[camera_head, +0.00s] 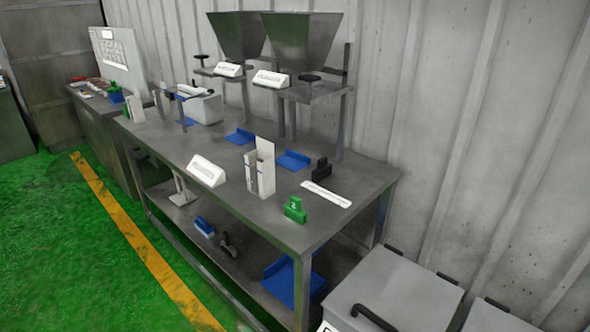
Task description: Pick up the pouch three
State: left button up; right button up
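I cannot pick out anything that is clearly a pouch, or a mark reading three. Upright white packets or a box (260,172) stand near the front edge of the metal table (225,155); whether they are pouches I cannot tell. Neither of my grippers is in view.
Two metal hoppers (300,45) stand over the table. Blue trays (292,160), a green item (295,210), a black item (321,168) and a white sign (206,171) sit on it. A grey lidded bin (395,295) is at bottom right. Green floor (60,240) is clear at left.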

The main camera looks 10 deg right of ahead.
aim_at(259, 163)
jog(key=i+j, duration=0.2)
jog(key=j, duration=0.15)
jog(key=i+j+z, duration=0.15)
jog(key=i+j, duration=0.25)
jog(key=j, duration=0.25)
jog(key=i+j+z, duration=0.1)
jog(key=j, duration=0.25)
jog(key=i+j+z, duration=0.1)
jog(key=i+j, duration=0.2)
jog(key=j, duration=0.1)
